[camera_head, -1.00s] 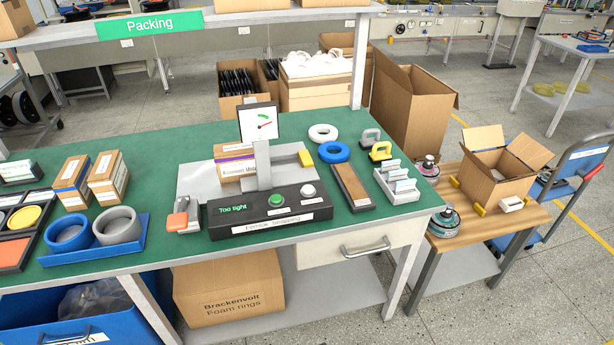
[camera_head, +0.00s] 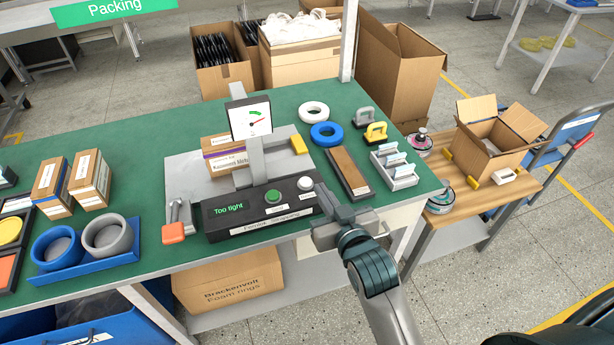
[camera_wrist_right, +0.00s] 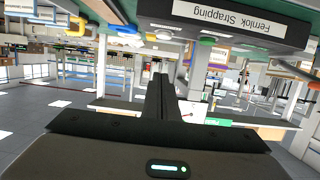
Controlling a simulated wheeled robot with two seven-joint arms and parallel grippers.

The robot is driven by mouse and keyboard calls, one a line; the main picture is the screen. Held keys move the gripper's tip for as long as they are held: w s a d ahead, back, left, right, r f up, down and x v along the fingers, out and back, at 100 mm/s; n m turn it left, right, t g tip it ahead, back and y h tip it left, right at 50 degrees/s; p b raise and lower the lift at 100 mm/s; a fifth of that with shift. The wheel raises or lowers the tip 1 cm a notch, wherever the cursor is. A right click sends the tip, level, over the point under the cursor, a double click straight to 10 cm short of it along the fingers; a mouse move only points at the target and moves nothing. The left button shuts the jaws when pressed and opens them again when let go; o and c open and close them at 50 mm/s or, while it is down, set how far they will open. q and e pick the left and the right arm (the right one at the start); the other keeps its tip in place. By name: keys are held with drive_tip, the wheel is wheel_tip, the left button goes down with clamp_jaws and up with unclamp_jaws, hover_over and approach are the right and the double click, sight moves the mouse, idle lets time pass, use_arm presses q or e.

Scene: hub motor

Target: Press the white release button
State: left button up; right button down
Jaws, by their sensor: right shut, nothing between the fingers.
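The white release button (camera_head: 305,183) sits at the right end of the black strapping unit (camera_head: 240,212), right of a green button (camera_head: 273,196). The unit's display reads "Too tight". My right gripper (camera_head: 320,190) is shut and empty, its tips just right of the white button in the head view; I cannot tell the exact gap. In the right wrist view, which is upside down, the shut fingers (camera_wrist_right: 159,80) point towards the unit's front, with the white button (camera_wrist_right: 163,35) and green button (camera_wrist_right: 208,41) beyond the tips. My left gripper is not in view.
A gauge (camera_head: 249,118) stands on a post behind the unit. An orange-handled tool (camera_head: 174,230) lies left of it. A brown-topped block (camera_head: 348,172) and a grey rack (camera_head: 394,166) stand to the right. A labelled box (camera_head: 224,154) lies behind the unit.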

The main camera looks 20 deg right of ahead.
idle(0.3)
drive_tip(key=p, duration=0.2)
hover_over(309, 192)
wheel_tip(309, 192, down, 2)
drive_tip(key=shift+f, duration=0.1)
wheel_tip(309, 192, down, 3)
drive_tip(key=shift+r+p, duration=0.2)
drive_tip(key=shift+p, duration=0.25)
drive_tip(key=shift+f, duration=0.85)
